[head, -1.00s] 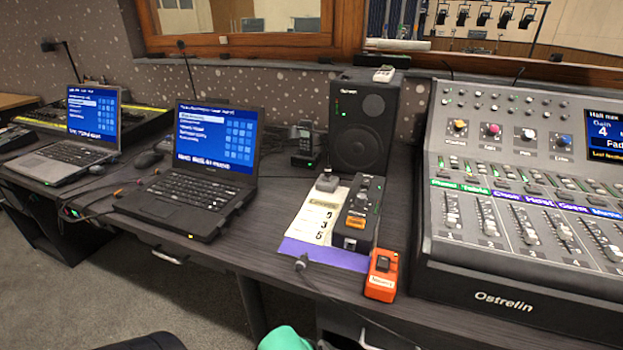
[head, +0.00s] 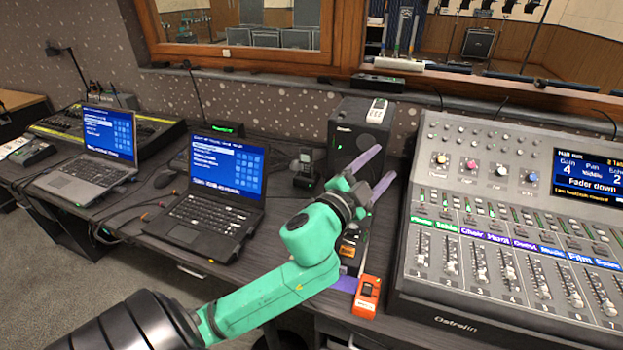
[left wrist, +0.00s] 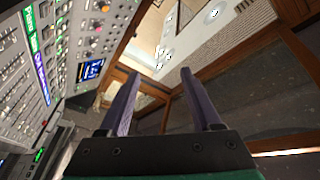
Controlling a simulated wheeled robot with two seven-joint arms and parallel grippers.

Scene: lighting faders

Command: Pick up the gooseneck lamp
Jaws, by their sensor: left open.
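A thin dark gooseneck lamp (head: 66,62) with a small dark head stands at the far left, behind the left laptop. A second slim dark stalk (head: 194,90) rises behind the right laptop; I cannot tell whether it is a lamp or a microphone. My left gripper (head: 383,163) is open, with two purple fingers in front of the black speaker, well to the right of both stalks. In the left wrist view the open fingers (left wrist: 158,75) have nothing between them, and neither stalk can be made out. My right gripper is not in view.
The left laptop (head: 80,178) and right laptop (head: 198,218) stand open on the desk. A black speaker (head: 346,122), an orange box (head: 366,297) and a large mixing console (head: 470,300) lie near my left arm. A wood-framed window (head: 240,55) backs the desk.

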